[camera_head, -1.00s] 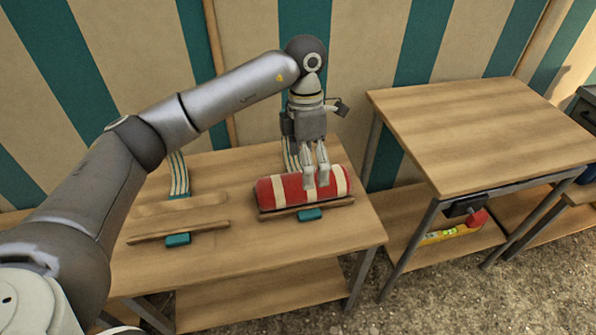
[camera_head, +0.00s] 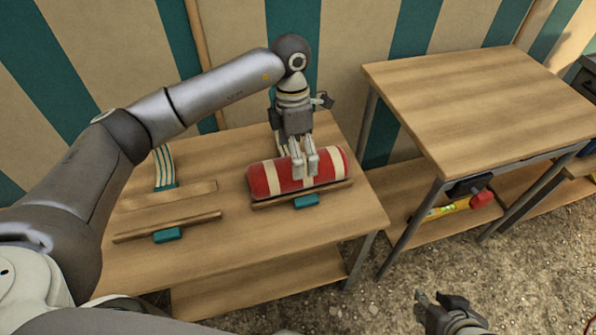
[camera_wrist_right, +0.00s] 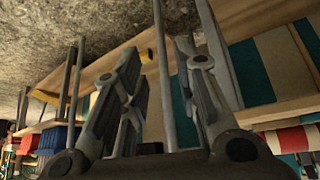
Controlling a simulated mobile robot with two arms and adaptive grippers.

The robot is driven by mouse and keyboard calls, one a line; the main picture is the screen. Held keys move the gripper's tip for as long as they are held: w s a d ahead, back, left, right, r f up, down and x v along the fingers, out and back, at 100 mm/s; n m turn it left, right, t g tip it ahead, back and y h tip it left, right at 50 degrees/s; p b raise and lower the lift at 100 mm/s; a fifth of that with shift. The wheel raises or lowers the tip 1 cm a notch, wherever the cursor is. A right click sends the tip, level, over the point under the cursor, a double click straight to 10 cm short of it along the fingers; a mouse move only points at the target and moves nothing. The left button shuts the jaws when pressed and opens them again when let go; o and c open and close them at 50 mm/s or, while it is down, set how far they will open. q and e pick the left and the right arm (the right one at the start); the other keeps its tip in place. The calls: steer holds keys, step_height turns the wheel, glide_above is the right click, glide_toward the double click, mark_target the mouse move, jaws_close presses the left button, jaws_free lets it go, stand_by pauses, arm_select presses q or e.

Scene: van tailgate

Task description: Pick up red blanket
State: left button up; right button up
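The red blanket (camera_head: 275,181) is a roll with cream bands, lying on a wooden holder on the left table. My left gripper (camera_head: 305,177) is over its middle, pointing down. Its two fingers are close together and overlap the roll in the picture; whether they are shut on it is not clear. My right gripper (camera_head: 440,306) is at the bottom right in the head view, low and away from the blanket. In the right wrist view its fingers (camera_wrist_right: 157,75) are spread with nothing between them. A red and white striped thing (camera_wrist_right: 290,140) at that view's right edge looks like the blanket.
Left of the blanket is an empty wooden holder (camera_head: 168,225) with a teal block and striped straps (camera_head: 165,165). A taller, bare table (camera_head: 470,95) stands on the right, with a red and yellow item (camera_head: 455,206) below it. A striped wall rises behind.

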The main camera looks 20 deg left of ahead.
arm_select(q)
step_height(320, 180, down, 3)
steer(key=shift+s+d+f+b, duration=0.1)
steer(key=shift+f+b, duration=0.1)
steer(key=shift+b, duration=0.1)
steer(key=shift+f, duration=0.25)
steer(key=c, duration=1.3)
arm_select(e)
steer(key=w, duration=0.1)
steer(key=w+a+r+t, duration=0.1)
steer(key=w+r+t, duration=0.1)
steer(key=w, duration=0.1)
steer(key=shift+a+y, duration=0.2)
steer(key=shift+y, duration=0.2)
arm_select(q)
steer(key=shift+r, duration=0.1)
